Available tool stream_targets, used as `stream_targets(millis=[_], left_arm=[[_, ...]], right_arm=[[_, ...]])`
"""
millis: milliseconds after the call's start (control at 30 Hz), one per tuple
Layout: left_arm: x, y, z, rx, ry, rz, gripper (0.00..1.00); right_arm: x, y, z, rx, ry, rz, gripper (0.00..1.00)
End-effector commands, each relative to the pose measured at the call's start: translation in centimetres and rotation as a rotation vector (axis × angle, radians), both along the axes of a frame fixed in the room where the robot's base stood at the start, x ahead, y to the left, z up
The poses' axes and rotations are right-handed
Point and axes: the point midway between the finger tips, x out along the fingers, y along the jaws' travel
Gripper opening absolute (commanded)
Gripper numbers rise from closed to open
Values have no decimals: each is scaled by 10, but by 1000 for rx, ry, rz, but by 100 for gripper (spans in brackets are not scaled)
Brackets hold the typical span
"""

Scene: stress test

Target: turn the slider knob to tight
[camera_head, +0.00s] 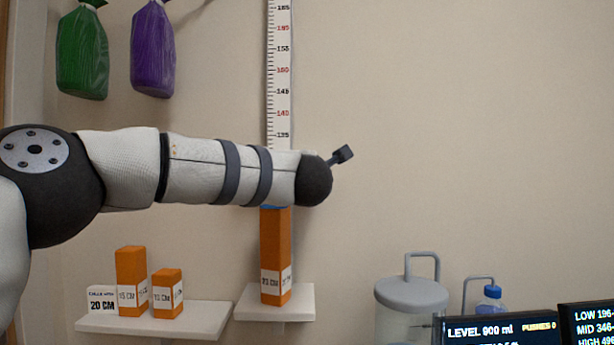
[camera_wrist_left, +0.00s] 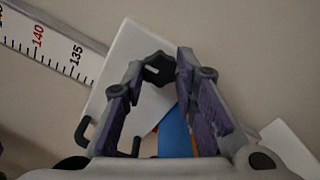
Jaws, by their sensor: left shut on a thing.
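The black slider knob (camera_wrist_left: 158,69) sits on a white plate (camera_wrist_left: 120,50), the slider, in the left wrist view. My left gripper (camera_wrist_left: 160,60) has its two fingertips on either side of the knob and is shut on it. In the head view my left arm covers the slider, its knob and the gripper. The white measuring scale (camera_head: 279,75) runs vertically up the wall. It crosses the upper left of the wrist view (camera_wrist_left: 45,47). No tight marking is visible. My right gripper is in neither view.
A tall orange block (camera_head: 274,258) with a blue top stands under my arm on a small white shelf (camera_head: 303,302). Two shorter orange blocks (camera_head: 131,283) (camera_head: 168,294) and a 20 CM card stand on another shelf. A lidded container (camera_head: 410,295) and screens (camera_head: 497,330) are lower right.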

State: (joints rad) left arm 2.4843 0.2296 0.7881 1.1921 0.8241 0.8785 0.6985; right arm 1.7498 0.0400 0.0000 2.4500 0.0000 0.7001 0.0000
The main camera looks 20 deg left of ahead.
Motion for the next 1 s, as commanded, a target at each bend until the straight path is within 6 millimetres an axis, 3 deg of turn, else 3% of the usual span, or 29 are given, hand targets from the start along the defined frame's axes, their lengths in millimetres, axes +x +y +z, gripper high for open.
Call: stream_targets(millis=[700,733,800,1000], left_arm=[[0,0,1,61,16,1,0],[0,0,1,61,16,1,33],[0,0,1,61,16,1,46],[0,0,0,60,16,1,46]], right_arm=[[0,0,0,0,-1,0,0],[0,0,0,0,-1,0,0],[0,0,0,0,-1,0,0],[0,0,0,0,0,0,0]])
